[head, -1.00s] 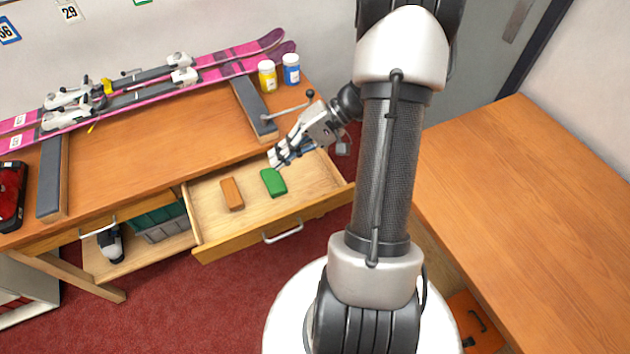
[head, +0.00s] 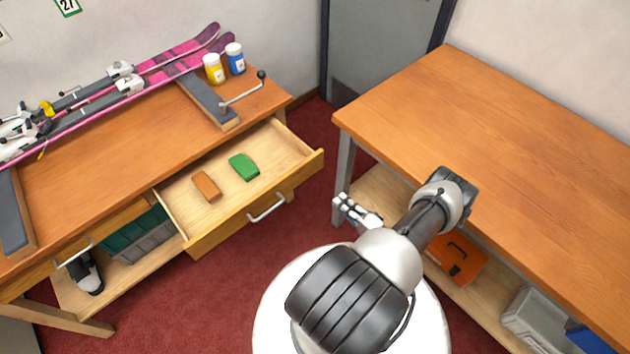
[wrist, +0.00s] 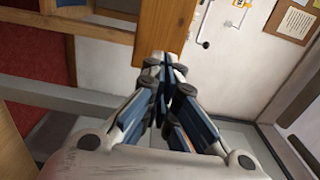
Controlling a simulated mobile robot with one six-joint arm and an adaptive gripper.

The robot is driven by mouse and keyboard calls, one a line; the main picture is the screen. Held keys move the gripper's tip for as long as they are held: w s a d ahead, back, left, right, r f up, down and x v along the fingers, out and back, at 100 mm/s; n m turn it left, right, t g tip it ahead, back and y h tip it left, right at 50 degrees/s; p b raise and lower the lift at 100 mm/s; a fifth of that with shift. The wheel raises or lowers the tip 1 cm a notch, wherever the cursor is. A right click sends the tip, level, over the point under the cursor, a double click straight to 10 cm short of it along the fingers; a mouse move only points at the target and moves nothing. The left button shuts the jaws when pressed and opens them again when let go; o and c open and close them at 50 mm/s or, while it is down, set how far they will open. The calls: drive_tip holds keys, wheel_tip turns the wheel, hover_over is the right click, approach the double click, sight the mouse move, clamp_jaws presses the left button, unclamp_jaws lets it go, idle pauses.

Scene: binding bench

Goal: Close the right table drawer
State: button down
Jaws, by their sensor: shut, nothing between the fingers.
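The right table drawer (head: 250,217) stands pulled out from the bench on the left in the head view. A brown block (head: 206,187) and a green block (head: 243,167) lie inside it. The drawer has a silver bar handle (head: 267,208) on its front. My gripper (head: 342,204) is right of the drawer front, apart from it, over the gap between the two tables. In the wrist view my gripper (wrist: 165,62) is shut with its fingers together and nothing between them.
The bench (head: 110,188) carries pink skis (head: 160,72), a yellow jar (head: 213,68) and a blue jar (head: 235,58). A second table (head: 480,150) stands at the right, with an orange case (head: 457,262) on its lower shelf. Red carpet lies between the tables.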

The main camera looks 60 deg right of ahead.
sight(308, 171)
drive_tip(key=b+x, duration=0.2)
drive_tip(key=x, duration=1.2)
drive_tip(key=shift+b, duration=0.3)
